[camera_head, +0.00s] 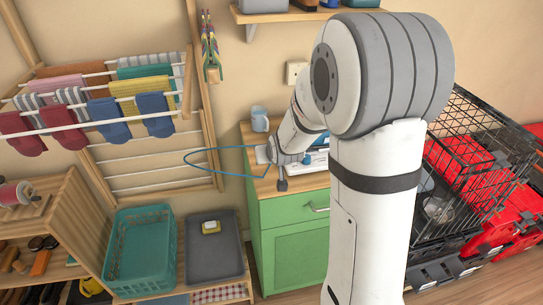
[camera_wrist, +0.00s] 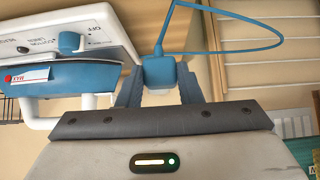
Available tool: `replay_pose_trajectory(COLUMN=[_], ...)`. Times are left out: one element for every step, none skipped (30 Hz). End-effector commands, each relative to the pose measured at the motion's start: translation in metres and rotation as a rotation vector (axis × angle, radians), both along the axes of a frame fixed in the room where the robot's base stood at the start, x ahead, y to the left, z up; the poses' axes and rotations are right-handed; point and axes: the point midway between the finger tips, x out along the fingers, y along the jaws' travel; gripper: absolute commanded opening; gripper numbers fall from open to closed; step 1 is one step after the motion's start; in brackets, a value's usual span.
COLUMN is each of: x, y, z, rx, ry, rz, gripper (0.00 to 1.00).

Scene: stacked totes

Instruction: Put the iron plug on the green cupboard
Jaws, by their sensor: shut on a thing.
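The blue iron plug (camera_wrist: 158,72) sits between the two fingers of my gripper (camera_wrist: 159,90), which is shut on it. A blue cord runs from the plug in a wide loop; it also shows in the head view, reaching left of the cupboard. The green cupboard (camera_head: 287,250) stands at the centre of the head view, with a wooden top. My gripper (camera_head: 266,157) is over the left part of this top in that view; its height above it is unclear. The iron (camera_wrist: 75,72), white and blue with a dial, is left of the plug in the wrist view.
A light blue mug (camera_head: 260,118) stands at the back of the cupboard top. A wall socket (camera_head: 296,72) is above. A drying rack (camera_head: 130,130) with cloths and a teal basket (camera_head: 140,250) are left. A black wire crate (camera_head: 470,150) and red boxes are right.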

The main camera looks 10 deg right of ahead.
Motion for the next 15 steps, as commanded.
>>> replay_pose_trajectory(x=[0.000,0.000,0.000,0.000,0.000,0.000,0.000,0.000,0.000,0.000,0.000,0.000,0.000,0.000,0.000], y=[0.000,0.000,0.000,0.000,0.000,0.000,0.000,0.000,0.000,0.000,0.000,0.000,0.000,0.000,0.000], z=[-0.004,-0.005,-0.006,-0.007,-0.009,-0.010,-0.011,-0.013,-0.014,-0.015,-0.017,-0.018,-0.019,-0.021,-0.022], rx=[0.000,0.000,0.000,0.000,0.000,0.000,0.000,0.000,0.000,0.000,0.000,0.000,0.000,0.000,0.001], ry=[-0.001,-0.001,-0.001,-0.001,-0.001,-0.002,-0.002,-0.002,-0.002,-0.002,-0.002,-0.001,-0.001,-0.001,-0.001], rz=[0.000,0.000,0.000,0.000,0.000,0.000,0.000,0.000,0.000,0.000,0.000,0.000,0.000,0.000,-0.001], gripper=[0.05,0.05,0.05,0.05,0.05,0.05,0.05,0.05,0.05,0.05,0.05,0.05,0.05,0.05,0.05])
